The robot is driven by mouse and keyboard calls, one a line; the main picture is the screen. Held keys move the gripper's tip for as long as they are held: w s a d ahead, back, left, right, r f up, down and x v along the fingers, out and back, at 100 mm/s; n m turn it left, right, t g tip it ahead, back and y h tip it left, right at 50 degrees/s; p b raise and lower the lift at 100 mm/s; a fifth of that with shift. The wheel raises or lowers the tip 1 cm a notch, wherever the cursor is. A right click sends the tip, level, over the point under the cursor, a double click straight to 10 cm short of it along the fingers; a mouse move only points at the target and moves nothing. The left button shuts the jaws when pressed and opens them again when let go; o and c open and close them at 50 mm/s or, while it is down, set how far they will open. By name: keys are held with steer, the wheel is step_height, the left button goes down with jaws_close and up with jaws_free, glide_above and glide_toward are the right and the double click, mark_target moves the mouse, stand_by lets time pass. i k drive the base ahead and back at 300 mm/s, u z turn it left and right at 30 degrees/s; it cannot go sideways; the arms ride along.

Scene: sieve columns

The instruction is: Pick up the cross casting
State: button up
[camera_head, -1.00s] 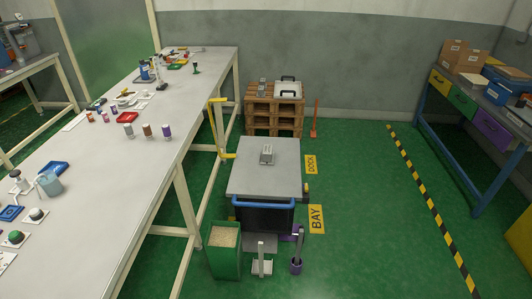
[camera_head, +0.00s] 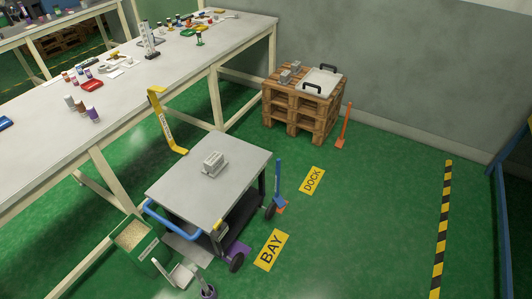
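A small grey metal casting with a ridged top (camera_head: 214,163) lies on the grey top of the cart (camera_head: 190,195). Two more small grey castings stand on the wooden pallet stack, a nearer one (camera_head: 285,76) and a farther one (camera_head: 296,66). At this size I cannot tell which of them is the cross casting. My gripper is not in view.
The cart has a blue handle (camera_head: 172,221). A tall yellow stand (camera_head: 160,112) is beside it, near the long workbench (camera_head: 120,90). A bin of grains (camera_head: 131,235) is at lower left. Green floor right of the BAY (camera_head: 270,250) and DOCK (camera_head: 312,181) signs is clear.

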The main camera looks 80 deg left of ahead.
mark_target(214, 165)
steer(key=i, duration=0.85)
steer(key=u, duration=4.3)
steer(key=i, duration=1.65)
